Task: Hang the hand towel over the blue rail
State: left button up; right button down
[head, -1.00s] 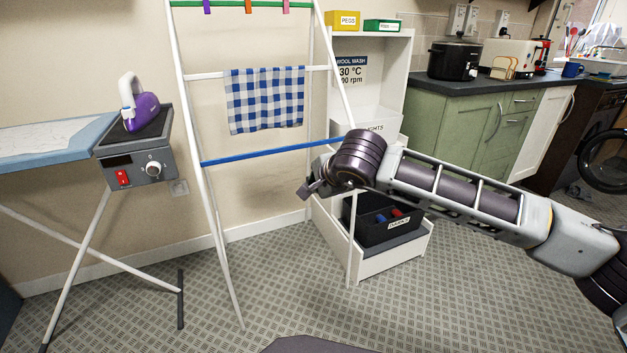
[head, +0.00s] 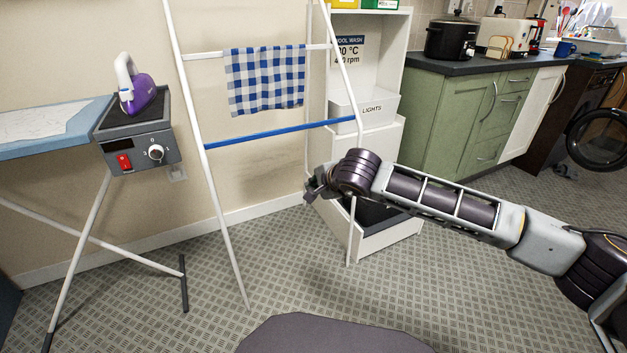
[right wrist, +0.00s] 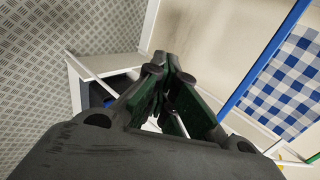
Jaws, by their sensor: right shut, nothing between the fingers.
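The hand towel (head: 266,80), blue-and-white checked, hangs over a white upper rail of the drying rack. It also shows at the right of the right wrist view (right wrist: 287,85). The blue rail (head: 270,134) crosses the rack below the towel and is bare; in the right wrist view (right wrist: 262,60) it runs beside the towel. My right gripper (head: 312,190) is below the blue rail, near its right end, apart from rail and towel. Its fingers (right wrist: 170,72) are shut and empty. My left gripper is not in view.
The rack's white legs (head: 222,215) stand close to the right gripper. Behind is a white shelf unit (head: 380,140) with a "LIGHTS" box (head: 372,109). An ironing board (head: 50,130) with a purple iron (head: 140,92) stands left.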

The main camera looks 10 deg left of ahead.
jog(key=shift+f, duration=0.15)
jog(key=c, duration=1.7)
grip_release()
jog(key=o, duration=0.6)
jog(key=shift+s+d, duration=1.2)
jog(key=shift+s, duration=0.35)
jog(key=shift+s+d, duration=1.25)
jog(key=shift+s, duration=0.35)
jog(key=shift+s+d, duration=1.2)
jog(key=shift+s, duration=0.35)
